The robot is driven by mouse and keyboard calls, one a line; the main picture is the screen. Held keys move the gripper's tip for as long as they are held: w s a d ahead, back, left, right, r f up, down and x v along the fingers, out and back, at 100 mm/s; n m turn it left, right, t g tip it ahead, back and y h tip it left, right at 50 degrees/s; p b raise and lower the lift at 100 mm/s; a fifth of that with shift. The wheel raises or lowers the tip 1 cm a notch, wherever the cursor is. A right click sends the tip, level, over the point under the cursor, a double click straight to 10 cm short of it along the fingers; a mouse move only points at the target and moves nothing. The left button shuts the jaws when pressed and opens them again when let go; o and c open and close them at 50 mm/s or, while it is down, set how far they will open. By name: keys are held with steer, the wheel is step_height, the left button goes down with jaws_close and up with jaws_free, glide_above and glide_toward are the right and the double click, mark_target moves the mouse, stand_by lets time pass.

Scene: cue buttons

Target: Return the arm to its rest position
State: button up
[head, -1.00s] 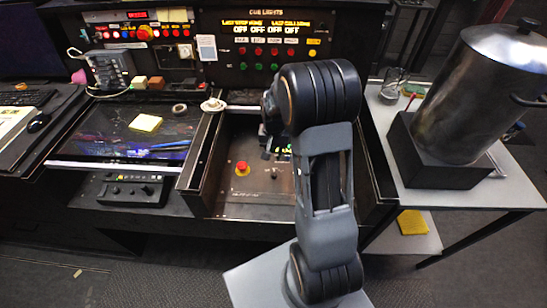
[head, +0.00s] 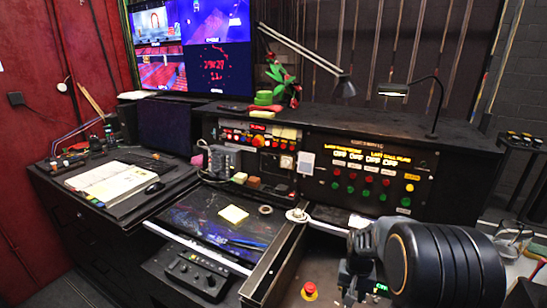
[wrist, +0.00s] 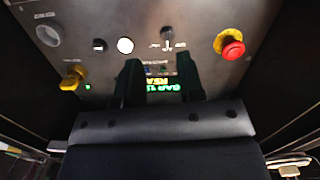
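My arm fills the lower right of the head view, its large black joint nearest the camera. My gripper (head: 362,272) is partly hidden beside that joint, low over the open drawer-like bay of the desk. In the wrist view my gripper (wrist: 158,68) shows two dark fingers with a clear gap and nothing between them. The fingers point at a metal control panel (wrist: 190,28) with a red mushroom button (wrist: 232,48), a yellow key-like knob (wrist: 73,78) and a lit green-yellow display (wrist: 160,85). The fingertips overlap the display's edges; I cannot tell whether they touch the panel.
The cue lights panel (head: 370,175) with red and green buttons stands behind the bay. A red emergency button (head: 309,291) sits in the bay.

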steer(key=s+a+r+n+t, duration=0.2)
steer(key=s+a+r, duration=0.2)
steer(key=s+r, duration=0.2)
steer(key=s+a+r+n+t, duration=0.2)
steer(key=s+a+r, duration=0.2)
steer(key=s+r, duration=0.2)
step_height(320, 180, up, 2)
steer(key=shift+s+a+r+n+t, duration=0.2)
steer(key=shift+s+a+n+t, duration=0.1)
steer(key=shift+a, duration=0.1)
